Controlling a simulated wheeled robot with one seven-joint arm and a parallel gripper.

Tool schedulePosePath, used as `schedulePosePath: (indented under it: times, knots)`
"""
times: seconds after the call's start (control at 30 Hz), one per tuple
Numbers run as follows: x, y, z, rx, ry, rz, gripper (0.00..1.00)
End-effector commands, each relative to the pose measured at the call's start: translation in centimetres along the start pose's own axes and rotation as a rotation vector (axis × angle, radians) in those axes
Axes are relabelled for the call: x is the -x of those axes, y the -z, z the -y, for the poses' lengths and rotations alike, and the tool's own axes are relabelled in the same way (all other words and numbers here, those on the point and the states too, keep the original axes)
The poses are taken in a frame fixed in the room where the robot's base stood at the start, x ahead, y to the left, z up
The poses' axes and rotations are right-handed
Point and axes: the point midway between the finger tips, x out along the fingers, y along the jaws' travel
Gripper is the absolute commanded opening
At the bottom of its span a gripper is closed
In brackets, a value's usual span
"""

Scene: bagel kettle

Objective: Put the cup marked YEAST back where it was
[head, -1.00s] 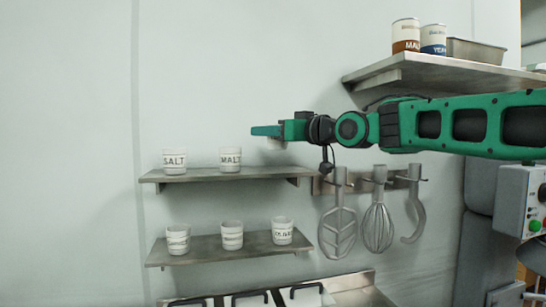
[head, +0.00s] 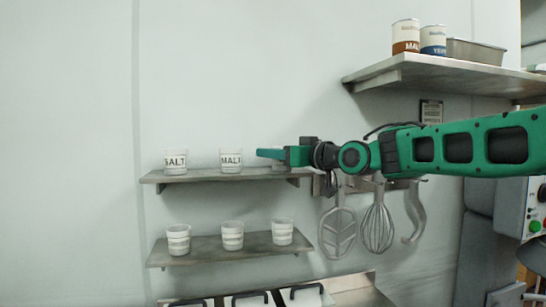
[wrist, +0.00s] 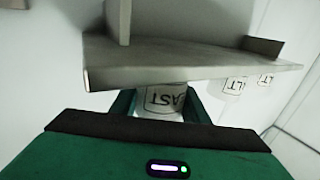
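The cup marked YEAST (wrist: 163,99) shows upside down in the wrist view, between the two green fingers of my gripper (wrist: 160,104), which are shut on it. Part of its lettering is hidden. In the head view my gripper (head: 270,154) is over the right end of the upper shelf (head: 215,177). Only a pale bit of the cup shows below the fingers there. The cup's base is close to the shelf; I cannot tell whether it touches. The MALT cup (head: 231,160) and SALT cup (head: 175,161) stand to the left on this shelf.
Several white cups, including one at the right (head: 282,231), stand on the lower shelf (head: 205,252). A whisk (head: 377,225) and other utensils hang below my arm. A higher shelf (head: 440,72) with cans is at the upper right. A bracket (wrist: 118,20) shows in the wrist view.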

Motion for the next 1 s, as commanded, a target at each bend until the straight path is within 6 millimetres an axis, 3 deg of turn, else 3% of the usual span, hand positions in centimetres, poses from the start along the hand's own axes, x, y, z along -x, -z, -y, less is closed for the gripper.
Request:
schedulePosePath:
  times: [0.07, 0.47, 1.0]
  knots:
    - [0.0, 0.0, 0.0, 0.000, 0.000, 0.001, 0.58]
    - [0.4, 0.2, 0.1, 0.000, 0.000, 0.001, 0.58]
    - [9.9, 0.2, 0.1, 0.000, 0.000, 0.000, 0.58]
